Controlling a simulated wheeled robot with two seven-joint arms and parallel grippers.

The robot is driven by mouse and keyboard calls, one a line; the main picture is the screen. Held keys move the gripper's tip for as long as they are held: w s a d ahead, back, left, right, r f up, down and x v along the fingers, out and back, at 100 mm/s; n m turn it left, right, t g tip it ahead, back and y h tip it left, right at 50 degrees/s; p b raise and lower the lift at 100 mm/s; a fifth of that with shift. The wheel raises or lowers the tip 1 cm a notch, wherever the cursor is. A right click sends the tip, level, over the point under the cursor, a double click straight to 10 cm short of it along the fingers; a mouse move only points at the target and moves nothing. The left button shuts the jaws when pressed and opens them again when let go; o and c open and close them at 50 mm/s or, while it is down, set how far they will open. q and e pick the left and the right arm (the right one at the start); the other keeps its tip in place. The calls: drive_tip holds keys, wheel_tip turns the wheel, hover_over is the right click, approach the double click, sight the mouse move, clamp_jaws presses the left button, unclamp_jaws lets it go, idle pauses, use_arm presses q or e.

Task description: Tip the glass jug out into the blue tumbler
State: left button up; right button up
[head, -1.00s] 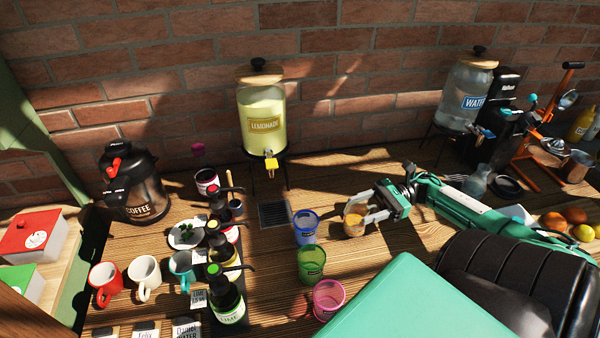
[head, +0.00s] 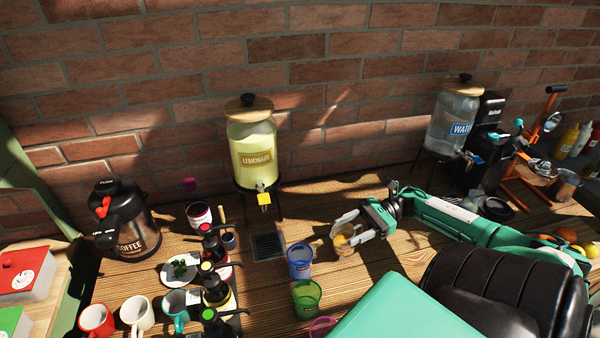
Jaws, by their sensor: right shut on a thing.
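The blue tumbler (head: 300,263) stands upright on the wooden table, right of the drip grate. My right gripper (head: 345,238) is shut on a small glass jug (head: 342,245) with orange-amber contents. The fingers hide part of the jug. The jug is just right of the tumbler and a little farther back, with a gap between them. It looks about upright; its clearance above the table is hard to tell. The inside of the tumbler is too small to judge. My left gripper is not in view.
A green tumbler (head: 306,298) and a pink tumbler (head: 322,327) stand in front of the blue one. The lemonade dispenser (head: 252,150) stands behind, the water dispenser (head: 455,120) at back right. Pump bottles (head: 215,285) and mugs (head: 138,315) crowd the left.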

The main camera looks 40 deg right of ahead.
sight(339, 226)
drive_tip(key=a+r+h+p, duration=0.1)
drive_tip(key=a+h+p, duration=0.1)
drive_tip(key=p, duration=0.2)
drive_tip(key=w+a+r+g+h+p, duration=0.1)
drive_tip(key=a+r+h+p, duration=0.1)
drive_tip(key=p, duration=0.2)
drive_tip(key=shift+w+r, duration=0.1)
drive_tip(key=shift+w, duration=0.05)
use_arm(q)
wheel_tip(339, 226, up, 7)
drive_tip(key=b, duration=0.2)
use_arm(e)
drive_tip(key=shift+w+a+r+g+h, duration=0.25)
drive_tip(key=shift+a+r+g+h, duration=0.15)
drive_tip(key=shift+a+h, duration=0.5)
drive_tip(key=shift+w+a+r+g+h, duration=0.25)
drive_tip(key=shift+a+g+h, duration=0.25)
drive_tip(key=shift+h, duration=0.75)
drive_tip(key=shift+w+a+r+g+h, duration=0.2)
drive_tip(key=shift+a+r+g+h, duration=0.2)
drive_tip(key=shift+a+h, duration=0.5)
